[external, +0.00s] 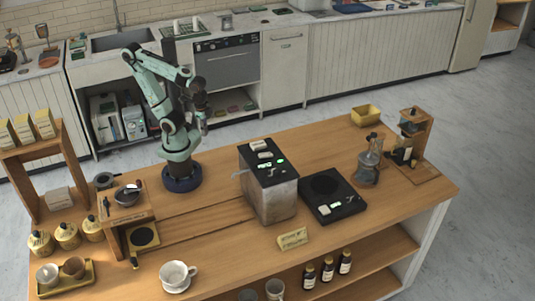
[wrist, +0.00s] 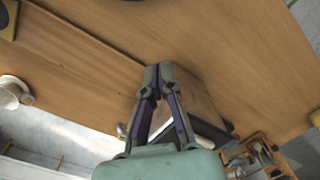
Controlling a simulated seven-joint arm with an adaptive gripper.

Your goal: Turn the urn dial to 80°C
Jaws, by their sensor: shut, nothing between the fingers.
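A boxy metal unit (external: 270,195) with a black top stands on the wooden cart right of my arm; it looks like the urn. Its top has green lit marks and pale labels, but I cannot make out a dial or a temperature reading. My gripper (external: 204,128) hangs above the cart, left of this unit and apart from it. In the wrist view my gripper (wrist: 158,72) has its fingertips together with nothing between them. Part of a boxy unit (wrist: 200,95) shows behind the fingers, mostly hidden by them.
A black flat scale-like plate (external: 333,196) sits right of the unit, with a grinder (external: 369,160) beyond. A small sign (external: 292,238) stands in front. A white cup (external: 177,275) is at the front left. Bare wood (external: 215,215) lies between my base and the front edge.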

